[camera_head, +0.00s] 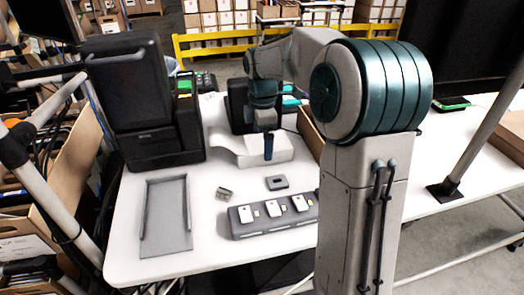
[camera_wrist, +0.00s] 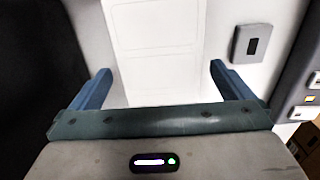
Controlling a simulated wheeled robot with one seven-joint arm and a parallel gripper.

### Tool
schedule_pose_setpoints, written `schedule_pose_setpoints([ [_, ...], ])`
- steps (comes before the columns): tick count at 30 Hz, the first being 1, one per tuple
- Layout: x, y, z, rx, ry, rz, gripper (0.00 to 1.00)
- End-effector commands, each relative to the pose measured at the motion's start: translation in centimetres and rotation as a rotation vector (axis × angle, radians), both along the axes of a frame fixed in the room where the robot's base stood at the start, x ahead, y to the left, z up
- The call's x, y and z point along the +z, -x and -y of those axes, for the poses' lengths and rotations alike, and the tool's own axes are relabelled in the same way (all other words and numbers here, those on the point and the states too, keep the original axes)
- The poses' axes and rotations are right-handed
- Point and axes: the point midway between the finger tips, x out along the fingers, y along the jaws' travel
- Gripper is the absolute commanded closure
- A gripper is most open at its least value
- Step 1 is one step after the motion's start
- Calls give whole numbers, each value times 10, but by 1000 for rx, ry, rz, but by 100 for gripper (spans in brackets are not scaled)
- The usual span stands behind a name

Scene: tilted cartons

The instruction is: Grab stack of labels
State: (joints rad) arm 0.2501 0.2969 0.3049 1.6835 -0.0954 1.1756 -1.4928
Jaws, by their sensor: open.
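The stack of labels is a white sheet-like pile (camera_wrist: 155,35) with faint label outlines, running from the top of the wrist view down between my fingers. In the head view it appears as a white block (camera_head: 286,152) with a curved white sheet at its left, on the white table. My gripper (camera_wrist: 160,72) is open, with one blue finger on each side of the labels. A narrow gap shows beside the right finger; contact on the left is unclear. In the head view my gripper (camera_head: 268,147) is at the white block; the near end of the labels is hidden behind my gripper body.
A small grey block (camera_head: 277,183) lies near the labels, also in the wrist view (camera_wrist: 252,43). A grey dock (camera_head: 275,225) with several white devices stands in front. A grey tray (camera_head: 165,215) and a black machine (camera_head: 135,100) are at left. The table (camera_head: 220,260) has clear room between them.

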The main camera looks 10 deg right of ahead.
Motion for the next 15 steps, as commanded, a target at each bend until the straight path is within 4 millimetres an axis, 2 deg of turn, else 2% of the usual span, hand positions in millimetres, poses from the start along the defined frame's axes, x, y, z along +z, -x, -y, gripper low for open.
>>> schedule_pose_setpoints([
  [1,-10,2,0,0,0,-3,0],
  [5,-24,1,0,0,0,-2,0],
  [13,-26,1,0,-1,0,0,0],
  [14,-26,1,0,-1,0,0,6],
  [15,-26,1,0,-1,0,0,17],
])
